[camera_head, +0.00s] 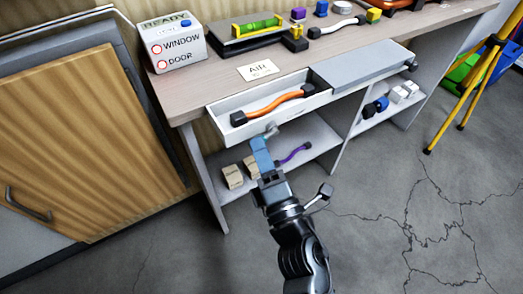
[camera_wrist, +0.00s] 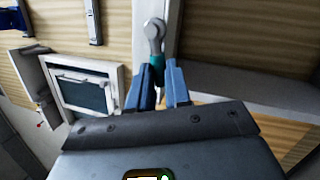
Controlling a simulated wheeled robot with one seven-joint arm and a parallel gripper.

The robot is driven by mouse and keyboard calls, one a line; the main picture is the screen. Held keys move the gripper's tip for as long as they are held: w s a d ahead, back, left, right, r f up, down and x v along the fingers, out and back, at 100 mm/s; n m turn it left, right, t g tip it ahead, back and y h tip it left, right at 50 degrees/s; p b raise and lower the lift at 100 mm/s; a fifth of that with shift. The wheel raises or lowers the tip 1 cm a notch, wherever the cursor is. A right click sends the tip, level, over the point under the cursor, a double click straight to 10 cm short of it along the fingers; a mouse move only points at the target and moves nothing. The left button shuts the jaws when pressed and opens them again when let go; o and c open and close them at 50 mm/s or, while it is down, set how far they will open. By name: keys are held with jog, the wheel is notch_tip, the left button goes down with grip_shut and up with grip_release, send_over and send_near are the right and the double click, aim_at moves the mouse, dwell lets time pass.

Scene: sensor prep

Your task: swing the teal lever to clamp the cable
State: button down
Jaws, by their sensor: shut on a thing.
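My gripper (camera_head: 260,152) has blue fingers and is below the front of the open drawer. In the wrist view its fingers (camera_wrist: 158,88) are shut on a teal piece, the teal lever (camera_wrist: 157,64). A grey arm with a rounded end extends past the fingertips. In the head view, a grey bent piece (camera_head: 268,131) shows just above the fingers, near the drawer front; the teal part is hidden there. An orange cable with black ends (camera_head: 272,103) lies in the drawer. A purple cable (camera_head: 294,153) lies on the lower shelf. I cannot tell which cable the lever clamps.
The open white drawer (camera_head: 217,107) juts from the wooden bench. A box with WINDOW and DOOR lights (camera_head: 172,42) and a yellow level (camera_head: 257,27) stand on top. Small tan boxes (camera_head: 233,176) sit below. A yellow tripod (camera_head: 476,96) stands right. The foreground floor is clear.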

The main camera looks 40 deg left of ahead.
jog(key=shift+r+m+t+h+p, duration=0.35)
jog(key=shift+r+m+p, duration=0.3)
jog(key=shift+m+p, duration=0.35)
jog(key=shift+s+m+h+p, duration=0.2)
jog(key=shift+m+p, duration=0.3)
jog(key=shift+m, duration=0.5)
jog(key=c, duration=1.1)
grip_release()
jog(key=shift+v, duration=3.9)
